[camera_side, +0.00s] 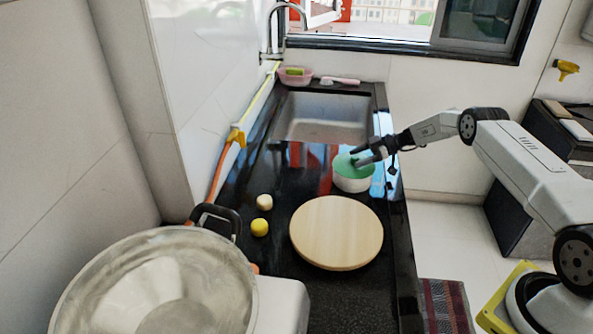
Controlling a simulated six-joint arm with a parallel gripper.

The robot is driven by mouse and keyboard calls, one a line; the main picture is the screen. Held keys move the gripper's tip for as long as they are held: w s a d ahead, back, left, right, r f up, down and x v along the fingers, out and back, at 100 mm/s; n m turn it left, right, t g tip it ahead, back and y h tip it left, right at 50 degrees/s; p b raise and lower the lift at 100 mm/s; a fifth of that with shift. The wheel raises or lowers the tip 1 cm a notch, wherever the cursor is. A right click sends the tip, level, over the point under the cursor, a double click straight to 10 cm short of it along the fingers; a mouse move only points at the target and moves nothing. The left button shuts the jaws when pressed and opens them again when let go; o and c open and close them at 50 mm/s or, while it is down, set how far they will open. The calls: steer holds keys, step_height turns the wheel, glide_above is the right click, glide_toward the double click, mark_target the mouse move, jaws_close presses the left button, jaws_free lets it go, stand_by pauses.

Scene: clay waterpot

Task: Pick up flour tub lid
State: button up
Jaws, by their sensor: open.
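The flour tub is a white round tub (352,184) on the black counter, behind the round wooden board. Its green lid (345,170) sits on top of it. My gripper (356,157) reaches in from the right, with its fingers open just over the lid. Part of the lid is hidden behind the fingers. I cannot tell whether a fingertip touches the lid.
A round wooden board (336,232) lies in front of the tub. A yellow ball-like item (260,227) and a cream one (264,202) lie left of it. A large metal pot (160,290) fills the front left. A sink (325,118) lies behind.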

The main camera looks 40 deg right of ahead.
jaws_close()
stand_by(0.3)
steer(key=shift+r, duration=0.2)
steer(key=shift+s+r, duration=0.1)
steer(key=shift+r, duration=1.45)
steer(key=s+a+r, duration=0.3)
steer(key=s+r, duration=0.6)
steer(key=s, duration=0.4)
steer(key=shift+s+a+r, duration=0.15)
steer(key=shift+a+r, duration=0.15)
